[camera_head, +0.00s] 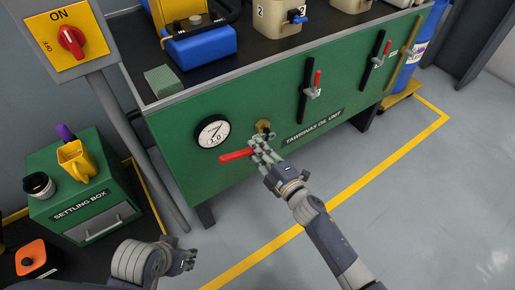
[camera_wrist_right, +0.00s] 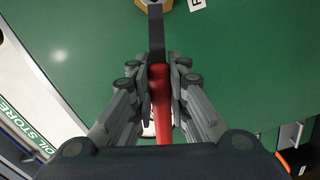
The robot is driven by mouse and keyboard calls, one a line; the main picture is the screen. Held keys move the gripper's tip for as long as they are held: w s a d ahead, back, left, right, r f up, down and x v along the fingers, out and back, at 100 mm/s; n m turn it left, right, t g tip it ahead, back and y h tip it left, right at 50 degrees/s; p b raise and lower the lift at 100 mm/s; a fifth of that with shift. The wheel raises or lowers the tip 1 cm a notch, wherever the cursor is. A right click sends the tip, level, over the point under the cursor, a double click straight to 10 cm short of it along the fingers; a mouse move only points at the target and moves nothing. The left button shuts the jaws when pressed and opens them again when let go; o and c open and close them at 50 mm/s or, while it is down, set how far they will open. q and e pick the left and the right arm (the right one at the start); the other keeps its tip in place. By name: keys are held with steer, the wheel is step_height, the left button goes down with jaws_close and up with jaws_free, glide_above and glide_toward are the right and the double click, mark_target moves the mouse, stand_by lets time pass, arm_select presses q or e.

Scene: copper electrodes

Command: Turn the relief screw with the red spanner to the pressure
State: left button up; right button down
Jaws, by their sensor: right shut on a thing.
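The red spanner (camera_head: 235,156) lies across the front of the green oil unit, its red handle end sticking out to the left of my right gripper (camera_head: 263,155). In the right wrist view the fingers are shut on the red handle (camera_wrist_right: 161,100), and its dark shank (camera_wrist_right: 156,35) runs up to a brass fitting (camera_wrist_right: 152,4). The brass relief screw (camera_head: 263,127) shows just above my right gripper; the spanner's jaw there is partly hidden. The pressure gauge (camera_head: 212,132) is to its left; its reading is too small to tell. My left gripper (camera_head: 187,262) is low, away from the unit.
Red-handled levers (camera_head: 314,84) are on the panel to the right. The settling box (camera_head: 85,200) with a yellow jug (camera_head: 77,162) stands at the left, beside the grey post of the ON/OFF switch (camera_head: 70,38). The floor at the right is clear.

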steer(key=p+v, duration=0.1)
steer(key=v, duration=0.4)
steer(key=shift+r, duration=0.1)
